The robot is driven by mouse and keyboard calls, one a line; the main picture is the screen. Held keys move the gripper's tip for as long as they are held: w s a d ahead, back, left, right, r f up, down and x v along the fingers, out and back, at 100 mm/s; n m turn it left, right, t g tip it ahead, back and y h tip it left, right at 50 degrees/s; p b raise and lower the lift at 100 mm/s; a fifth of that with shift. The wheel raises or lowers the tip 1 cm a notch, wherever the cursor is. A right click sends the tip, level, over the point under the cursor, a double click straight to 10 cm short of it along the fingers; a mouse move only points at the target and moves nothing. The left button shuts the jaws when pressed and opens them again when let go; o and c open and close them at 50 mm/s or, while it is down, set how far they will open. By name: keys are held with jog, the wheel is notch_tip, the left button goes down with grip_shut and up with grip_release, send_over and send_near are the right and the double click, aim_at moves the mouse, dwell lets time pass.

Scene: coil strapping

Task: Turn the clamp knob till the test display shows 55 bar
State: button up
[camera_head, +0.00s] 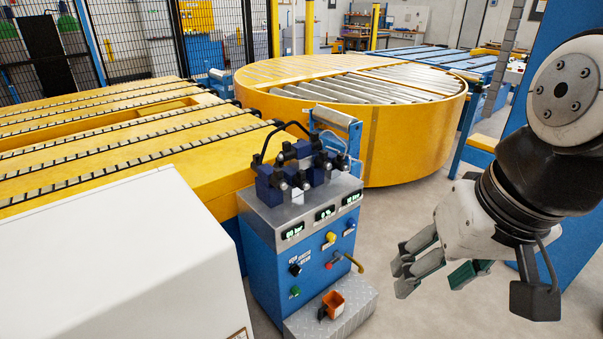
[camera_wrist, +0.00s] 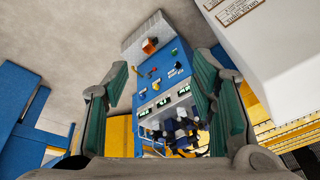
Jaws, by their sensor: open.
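A blue control cabinet (camera_head: 275,262) with a sloped metal top stands in the middle of the head view. Its top edge carries three small displays: a left one (camera_head: 292,231) in bar, a middle one (camera_head: 325,213) in percent, and a right one (camera_head: 350,199); the digits are too small to read surely. On its front are a yellow knob (camera_head: 330,238), a blue knob (camera_head: 350,223), a black knob (camera_head: 295,269) and a green button (camera_head: 295,291); I cannot tell which is the clamp knob. My gripper (camera_head: 432,275) is open and empty, right of the cabinet and apart from it.
Valve blocks (camera_head: 300,170) with black hoses sit on the cabinet. A yellow-handled lever (camera_head: 352,261) sticks out in front. An orange cup (camera_head: 332,304) stands on the metal step (camera_head: 352,311). A white box (camera_head: 110,270) is at left. The floor (camera_head: 400,210) right of the cabinet is clear.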

jog(key=w+a+f+m+y+b, duration=0.3)
jog(key=w+f+m+y+b, duration=0.4)
jog(key=w+f, duration=0.8)
jog(key=w+a+f+m+y+b, duration=0.35)
jog(key=w+f+b, duration=0.65)
jog(key=w, duration=0.8)
jog(key=m+t+b, duration=1.2)
jog(key=m+b, duration=0.2)
jog(key=m, duration=0.2)
send_near(334, 239)
jog(key=shift+n+h, duration=0.25)
jog(key=shift+h, duration=0.2)
jog(key=x, duration=0.9)
jog(key=shift+w+a+r, duration=0.15)
jog(key=shift+a+r, duration=0.25)
jog(key=shift+a, duration=0.05)
jog(key=c, duration=1.1)
